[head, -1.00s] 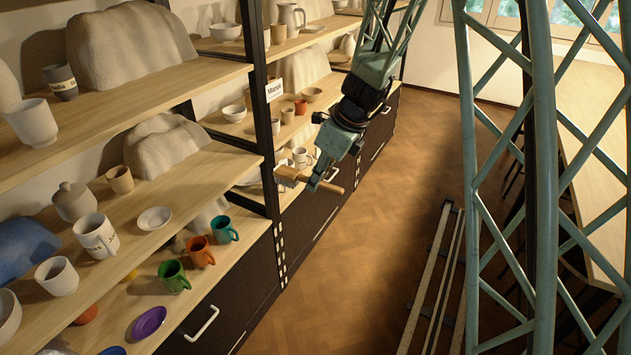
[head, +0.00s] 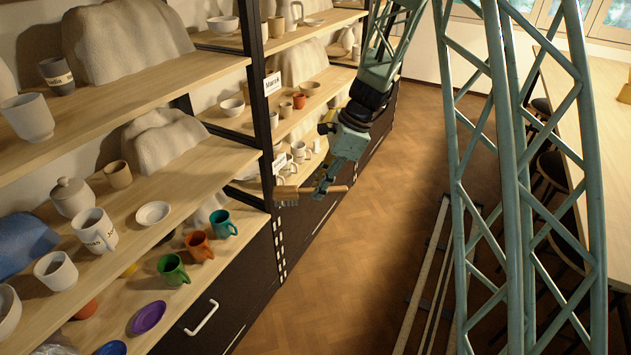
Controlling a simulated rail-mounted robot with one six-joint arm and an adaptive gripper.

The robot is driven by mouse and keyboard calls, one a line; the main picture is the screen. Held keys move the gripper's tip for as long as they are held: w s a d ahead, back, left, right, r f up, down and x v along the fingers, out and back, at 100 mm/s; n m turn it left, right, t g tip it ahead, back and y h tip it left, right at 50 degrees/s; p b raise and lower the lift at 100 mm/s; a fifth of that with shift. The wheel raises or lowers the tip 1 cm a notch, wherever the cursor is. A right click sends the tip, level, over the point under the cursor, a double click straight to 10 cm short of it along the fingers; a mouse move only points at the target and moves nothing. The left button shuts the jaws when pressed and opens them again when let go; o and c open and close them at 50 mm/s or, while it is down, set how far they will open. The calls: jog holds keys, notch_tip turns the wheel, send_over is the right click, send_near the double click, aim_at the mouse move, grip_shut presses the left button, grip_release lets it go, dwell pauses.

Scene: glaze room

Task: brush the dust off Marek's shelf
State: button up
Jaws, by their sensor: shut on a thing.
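My gripper (head: 324,184) is shut on the wooden handle of a brush (head: 338,189). A white sign reading Marek (head: 272,83) is on the post, by the far rack's middle board (head: 305,116). That board carries a white bowl (head: 232,107), small cups, an orange cup (head: 299,101) and a tan bowl (head: 310,88). Dust is not discernible.
A second small sign (head: 279,162) is lower on the post, with white mugs (head: 299,151) behind. The near rack holds pottery, including green (head: 173,269), orange (head: 198,246) and teal mugs (head: 222,224). Dark drawers stand below. The wooden floor (head: 350,260) is open; a floor rail (head: 427,270) crosses it.

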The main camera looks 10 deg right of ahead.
jog(key=s+d+f+n+g+h, duration=0.2)
jog(key=d+f+n, duration=0.4)
jog(key=n, duration=0.3)
jog(key=s+d+f+n+g+h, duration=0.2)
jog(key=d+f+n, duration=0.4)
jog(key=n, duration=0.4)
jog(key=shift+s+d+f+g+h, duration=0.15)
jog(key=shift+s+g+h, duration=0.15)
jog(key=shift+g, duration=0.2)
jog(key=shift+w, duration=0.15)
